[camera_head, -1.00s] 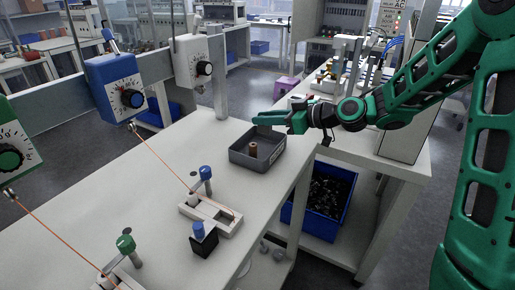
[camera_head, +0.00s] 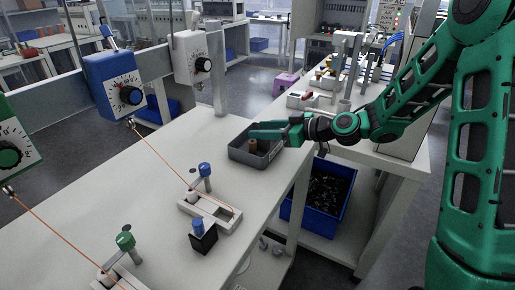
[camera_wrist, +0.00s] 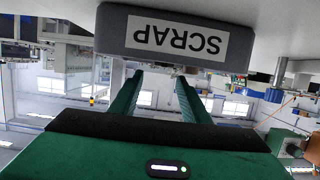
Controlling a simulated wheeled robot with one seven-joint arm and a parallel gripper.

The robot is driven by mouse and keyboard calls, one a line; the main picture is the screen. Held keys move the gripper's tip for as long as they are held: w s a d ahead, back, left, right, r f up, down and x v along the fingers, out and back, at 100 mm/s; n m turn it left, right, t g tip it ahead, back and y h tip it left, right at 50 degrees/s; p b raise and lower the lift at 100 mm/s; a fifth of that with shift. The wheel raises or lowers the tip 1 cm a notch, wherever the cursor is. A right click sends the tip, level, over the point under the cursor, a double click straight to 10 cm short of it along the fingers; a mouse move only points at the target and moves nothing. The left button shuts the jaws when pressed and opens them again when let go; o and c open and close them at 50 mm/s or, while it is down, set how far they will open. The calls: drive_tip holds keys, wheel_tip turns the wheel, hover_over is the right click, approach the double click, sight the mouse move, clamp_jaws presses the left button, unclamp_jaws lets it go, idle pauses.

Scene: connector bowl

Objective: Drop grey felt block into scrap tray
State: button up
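The scrap tray (camera_head: 238,152) is a dark grey open box on the white bench, with a brown cylinder (camera_head: 253,146) standing in it. In the wrist view, which is upside down, the tray (camera_wrist: 120,30) shows its SCRAP label close to the fingertips. My gripper (camera_head: 262,130) is low over the tray's far side, reaching in from the right. In the wrist view, my gripper's (camera_wrist: 160,80) two green fingers are well apart, with background showing between them. I cannot pick out the grey felt block in either view.
A white fixture with a blue-capped post (camera_head: 204,170) and a black block with a blue top (camera_head: 203,237) stand nearer on the bench. Dial boxes (camera_head: 118,88) hang at the left. A blue bin (camera_head: 322,200) sits below, right of the bench.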

drive_tip(key=v, duration=1)
drive_tip(key=shift+d, duration=0.35)
drive_tip(key=shift+s+r, duration=0.1)
drive_tip(key=shift+s, duration=0.05)
drive_tip(key=s+d+f+m+g+h, duration=0.2)
drive_tip(key=s+d+f+m+h, duration=0.15)
drive_tip(key=s+d, duration=0.25)
drive_tip(key=s+d+f+m+g+h, duration=0.2)
drive_tip(key=s+d+f+h, duration=0.15)
drive_tip(key=s+d, duration=0.3)
drive_tip(key=s+d+r+m+g+h, duration=0.1)
drive_tip(key=s+d+m+g+h, duration=0.1)
drive_tip(key=s+d+m, duration=0.4)
drive_tip(key=s+d+r+m+g+h, duration=0.2)
drive_tip(key=s+d+m, duration=0.4)
drive_tip(key=s, duration=0.9)
drive_tip(key=shift+s+d+h, duration=0.3)
drive_tip(key=shift+s+h, duration=0.05)
drive_tip(key=shift+h, duration=0.15)
